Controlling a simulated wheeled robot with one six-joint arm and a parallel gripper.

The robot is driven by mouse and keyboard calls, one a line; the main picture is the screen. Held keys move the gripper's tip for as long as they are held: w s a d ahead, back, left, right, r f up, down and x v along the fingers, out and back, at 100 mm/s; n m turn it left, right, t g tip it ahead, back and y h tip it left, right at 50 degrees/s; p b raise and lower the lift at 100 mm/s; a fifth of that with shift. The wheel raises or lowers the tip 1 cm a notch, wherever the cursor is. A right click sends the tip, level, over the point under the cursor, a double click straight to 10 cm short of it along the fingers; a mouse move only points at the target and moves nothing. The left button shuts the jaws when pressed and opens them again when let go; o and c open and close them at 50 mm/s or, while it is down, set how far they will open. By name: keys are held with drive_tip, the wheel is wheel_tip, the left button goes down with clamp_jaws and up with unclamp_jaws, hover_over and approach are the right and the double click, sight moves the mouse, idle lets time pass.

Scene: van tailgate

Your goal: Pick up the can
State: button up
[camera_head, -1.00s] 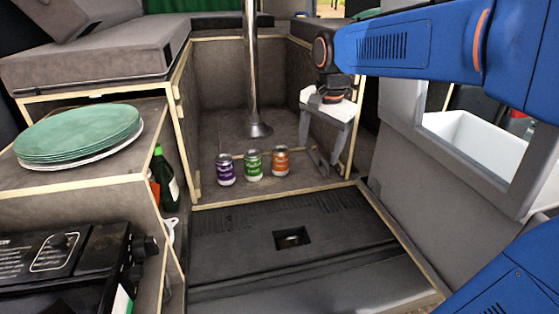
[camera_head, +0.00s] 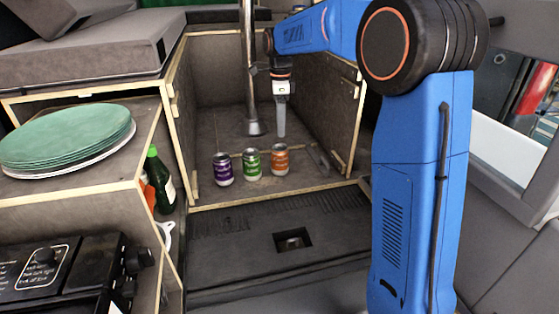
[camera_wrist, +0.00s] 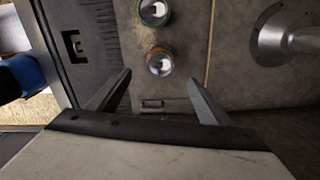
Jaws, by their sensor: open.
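Three cans stand upright in a row on the compartment floor: a purple can (camera_head: 223,169), a green can (camera_head: 251,164) and an orange can (camera_head: 280,160). My gripper (camera_head: 281,134) points down, open and empty, in line with the orange can and above it in the head view. In the wrist view, the orange can's top (camera_wrist: 160,61) lies just ahead of the gap between my two fingertips (camera_wrist: 160,77). The green can's top (camera_wrist: 153,12) shows farther up. The purple can is out of the wrist view.
A metal post (camera_head: 249,70) with a round foot stands behind the cans, close to my gripper. Wooden side walls with pale edges frame the compartment. Green plates (camera_head: 65,138) and a green bottle (camera_head: 159,180) are at the left. The dark floor in front has a square recess (camera_head: 292,240).

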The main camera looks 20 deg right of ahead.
sight(280, 161)
wheel_tip(280, 161, down, 17)
drive_tip(key=shift+r, duration=0.15)
drive_tip(key=c, duration=1.4)
